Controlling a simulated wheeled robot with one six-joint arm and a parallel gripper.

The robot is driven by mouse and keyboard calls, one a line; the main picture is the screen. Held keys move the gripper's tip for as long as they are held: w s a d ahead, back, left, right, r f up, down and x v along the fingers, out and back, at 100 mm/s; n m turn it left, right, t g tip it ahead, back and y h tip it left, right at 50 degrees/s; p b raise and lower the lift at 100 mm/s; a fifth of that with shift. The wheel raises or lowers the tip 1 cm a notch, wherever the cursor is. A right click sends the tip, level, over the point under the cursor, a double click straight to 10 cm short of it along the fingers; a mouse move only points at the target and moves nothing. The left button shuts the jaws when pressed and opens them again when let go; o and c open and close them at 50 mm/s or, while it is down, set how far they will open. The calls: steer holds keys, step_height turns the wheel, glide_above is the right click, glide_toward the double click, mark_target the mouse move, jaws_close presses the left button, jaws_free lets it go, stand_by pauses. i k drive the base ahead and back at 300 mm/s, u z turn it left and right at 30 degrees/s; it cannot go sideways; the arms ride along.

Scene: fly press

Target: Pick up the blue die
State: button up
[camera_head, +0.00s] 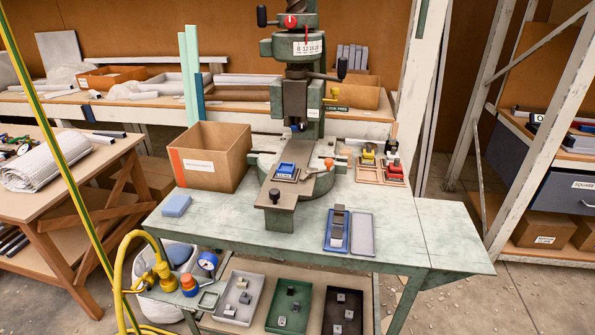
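The blue die (286,169) sits on the bed of the green fly press (294,100), under the raised ram. It has a blue top on a darker, labelled base. A flat metal slide or plate (277,197) runs from the bed toward the front, with a dark knob (275,195) on it. My gripper is not in view, and nothing is seen touching the blue die.
A wooden rack (370,181) at right holds a yellow die (367,157) and a red die (393,169). A cardboard box (208,170), light-blue block (176,205) and blue tray (328,245) stand on the green bench (400,240). Yellow hoses (120,275) are at front left.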

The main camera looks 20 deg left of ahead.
mark_target(285, 170)
steer(key=k, duration=0.55)
steer(key=u, duration=0.95)
steer(key=i, duration=1.6)
steer(key=z, duration=0.55)
